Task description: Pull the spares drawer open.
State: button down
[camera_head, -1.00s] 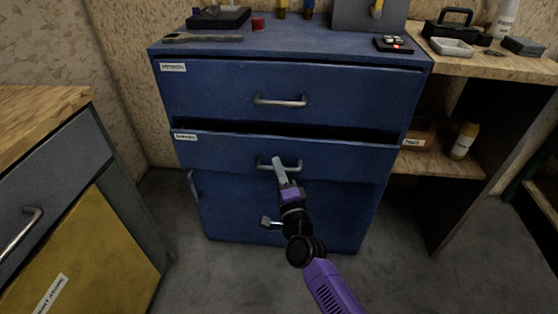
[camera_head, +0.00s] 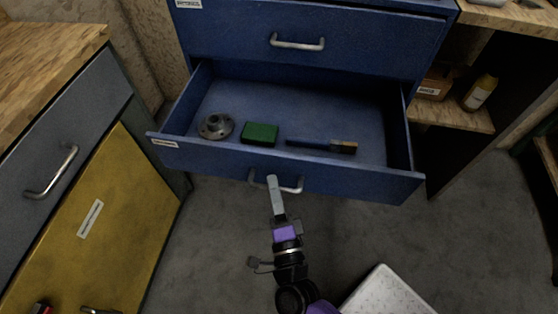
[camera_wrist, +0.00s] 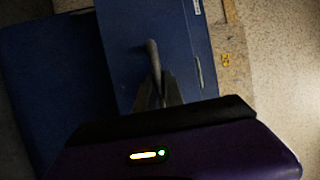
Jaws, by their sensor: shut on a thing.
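The blue spares drawer (camera_head: 330,183) stands well out of the blue cabinet in the head view, with its inside showing. It holds a round grey flanged part (camera_head: 216,126), a green block (camera_head: 260,133) and a brush (camera_head: 322,146) with a dark handle. Its small label at the left of the front is too small to read. In the wrist view the handle (camera_wrist: 152,52) runs down between my gripper's fingers (camera_wrist: 158,92).
The closed upper drawer (camera_head: 360,40) is above. A grey and yellow cabinet (camera_head: 75,235) with a wooden top stands at the left. A shelf with a bottle (camera_head: 480,92) and a box (camera_head: 434,86) is at the right. A white textured object (camera_head: 388,292) lies at the lower right.

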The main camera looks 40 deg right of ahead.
jog(key=shift+s+a+f, duration=0.1)
jog(key=shift+s+a, duration=0.6)
jog(key=shift+a, duration=0.2)
jog(key=shift+s+a, duration=0.7)
jog(key=shift+a, duration=0.2)
jog(key=c, duration=1.5)
grip_release()
jog(key=shift+o, duration=0.2)
jog(key=v, duration=0.7)
jog(key=shift+s+a, duration=0.2)
jog(key=shift+s, duration=0.15)
jog(key=shift+f, duration=0.1)
